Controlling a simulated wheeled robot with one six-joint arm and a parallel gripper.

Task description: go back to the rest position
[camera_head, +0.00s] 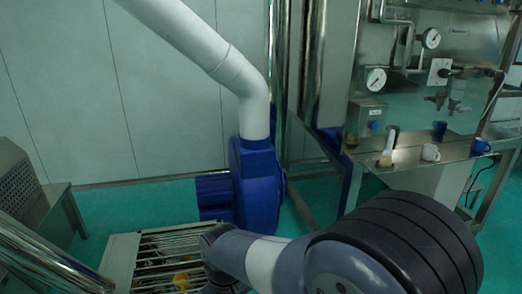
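My arm (272,262) reaches in from the lower right, with a large dark joint near the camera and a lighter link running left. Its dark wrist end lies over the right side of a slatted metal frame (122,262). My gripper cannot be made out; it is hidden behind the arm or below the picture edge. I cannot tell whether it holds anything.
Something small and yellow (181,281) shows among the slats. A blue motor housing (257,188) with a pale pipe (254,112) stands behind. On the right, a steel bench (408,158) holds a brush (387,151) and several cups. Green floor is open between them.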

